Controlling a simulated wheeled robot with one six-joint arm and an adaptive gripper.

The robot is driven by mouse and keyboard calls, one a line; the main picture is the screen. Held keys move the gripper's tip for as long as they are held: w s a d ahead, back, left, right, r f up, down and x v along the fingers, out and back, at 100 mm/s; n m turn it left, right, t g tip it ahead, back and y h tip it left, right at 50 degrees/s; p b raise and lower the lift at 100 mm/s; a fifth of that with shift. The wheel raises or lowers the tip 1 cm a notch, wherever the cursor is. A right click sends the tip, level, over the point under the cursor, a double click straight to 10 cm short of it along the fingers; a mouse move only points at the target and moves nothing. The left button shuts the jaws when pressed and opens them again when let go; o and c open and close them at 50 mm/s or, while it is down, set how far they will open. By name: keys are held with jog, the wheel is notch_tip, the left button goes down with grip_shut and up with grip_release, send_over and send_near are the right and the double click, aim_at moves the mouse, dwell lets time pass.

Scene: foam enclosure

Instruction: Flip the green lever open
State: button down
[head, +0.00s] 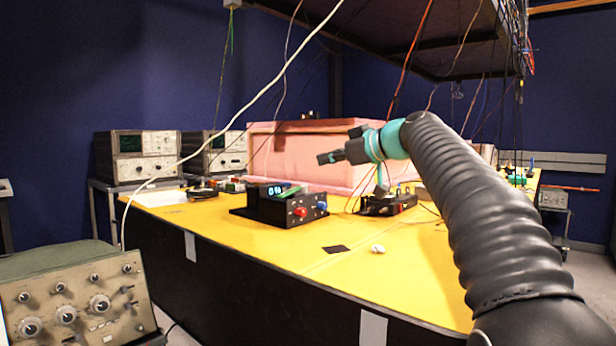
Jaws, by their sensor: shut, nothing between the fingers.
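A small green strip (291,192), which looks like the green lever, sits on a black box (262,215) on the yellow table. It appears to slant up over the box's top; its exact position is too small to tell. The box has a lit digital display and red and blue knobs on its front. My gripper (320,158) is shut and empty, pointing left in the air. In the picture it is above and right of the green strip, apart from it.
The yellow table (230,232) holds another small device (385,204) below my gripper, a black square (337,249) and a small white item (378,249). A pink foam enclosure (290,150) stands behind. Cables hang from above. The table's front is mostly clear.

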jog(key=p, duration=0.3)
send_over(302, 199)
jog(key=shift+w+a+f, duration=0.1)
jog(key=shift+a+f, duration=0.1)
jog(key=shift+f, duration=0.35)
jog(key=shift+a+f, duration=0.2)
jog(key=shift+f, duration=0.35)
jog(key=shift+w+d+f+b, duration=0.15)
jog(key=shift+f+b, duration=0.45)
jog(key=shift+f, duration=0.65)
jog(key=shift+w+d+f, duration=0.1)
jog(key=shift+w+f, duration=0.1)
jog(key=shift+f, duration=0.6)
jog(key=shift+f, duration=0.1)
jog(key=shift+w+d+f+m, duration=0.1)
jog(key=shift+w+f+m, duration=0.05)
jog(key=shift+f+m, duration=0.3)
jog(key=shift+r, duration=0.1)
